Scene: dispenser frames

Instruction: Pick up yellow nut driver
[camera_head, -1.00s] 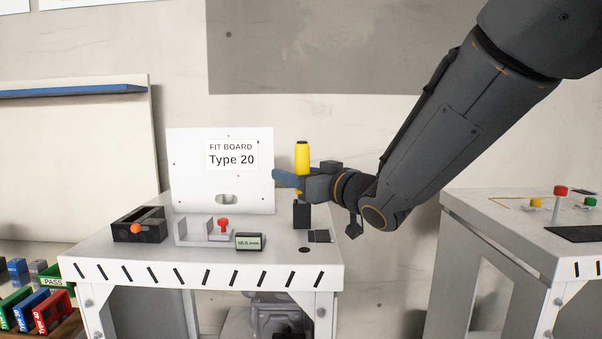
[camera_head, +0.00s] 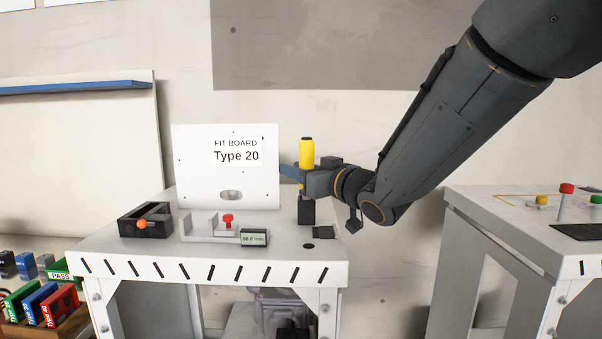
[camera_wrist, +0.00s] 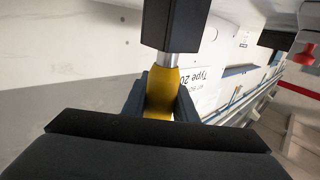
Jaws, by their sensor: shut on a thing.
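The yellow nut driver (camera_head: 306,152) stands upright at the right rear of the white table, its yellow handle rising above my gripper (camera_head: 293,174). A black block (camera_head: 306,214) is directly below it. In the wrist view the two dark fingers lie on either side of the yellow handle (camera_wrist: 161,92), shut on it. A short bare metal shank (camera_wrist: 168,60) shows between the handle and the black block (camera_wrist: 175,22). The driver's tip is hidden by the block.
A black tray (camera_head: 145,222), a grey fixture with a red knob (camera_head: 228,219) and a digital gauge (camera_head: 254,237) are to the left. A second table (camera_head: 490,225) is at right.

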